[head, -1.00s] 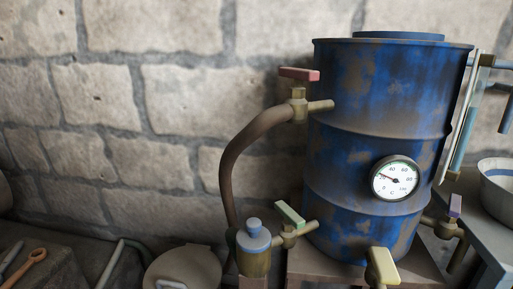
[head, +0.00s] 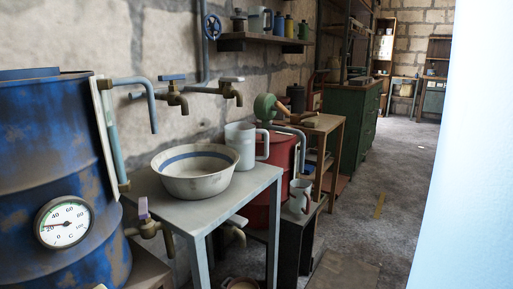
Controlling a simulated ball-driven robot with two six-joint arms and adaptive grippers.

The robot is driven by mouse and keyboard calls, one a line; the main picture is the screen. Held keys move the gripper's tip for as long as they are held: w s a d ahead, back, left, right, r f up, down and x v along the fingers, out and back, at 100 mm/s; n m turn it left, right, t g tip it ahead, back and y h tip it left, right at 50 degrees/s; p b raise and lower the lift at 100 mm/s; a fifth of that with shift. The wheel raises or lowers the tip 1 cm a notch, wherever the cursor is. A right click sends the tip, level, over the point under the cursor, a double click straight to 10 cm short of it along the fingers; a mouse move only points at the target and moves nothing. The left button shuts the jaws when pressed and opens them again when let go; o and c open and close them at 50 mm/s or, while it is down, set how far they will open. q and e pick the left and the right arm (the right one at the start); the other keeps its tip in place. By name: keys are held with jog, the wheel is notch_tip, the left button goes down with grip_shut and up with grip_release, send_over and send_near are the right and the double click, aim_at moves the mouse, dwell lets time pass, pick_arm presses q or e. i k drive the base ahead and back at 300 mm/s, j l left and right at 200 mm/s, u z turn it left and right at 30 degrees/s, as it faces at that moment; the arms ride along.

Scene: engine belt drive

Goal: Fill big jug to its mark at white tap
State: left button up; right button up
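A larger white jug (head: 238,143) stands upright on the grey table, behind and right of a basin, its handle to the right. A smaller white jug (head: 299,197) stands lower, on a dark stand. No fill mark or water level can be made out on either. Neither gripper shows.
A white basin (head: 194,182) with a blue band sits on the grey table (head: 199,213). A blue drum (head: 50,170) with a dial gauge (head: 64,222) stands at left, a red drum (head: 281,160) behind the table. A pale surface (head: 455,150) fills the right edge. Floor (head: 385,190) is open at right.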

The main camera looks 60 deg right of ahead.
aim_at(227, 81)
jog(key=z, duration=1.75)
jog(key=k+l+u, duration=0.15)
jog(key=i+l, duration=0.05)
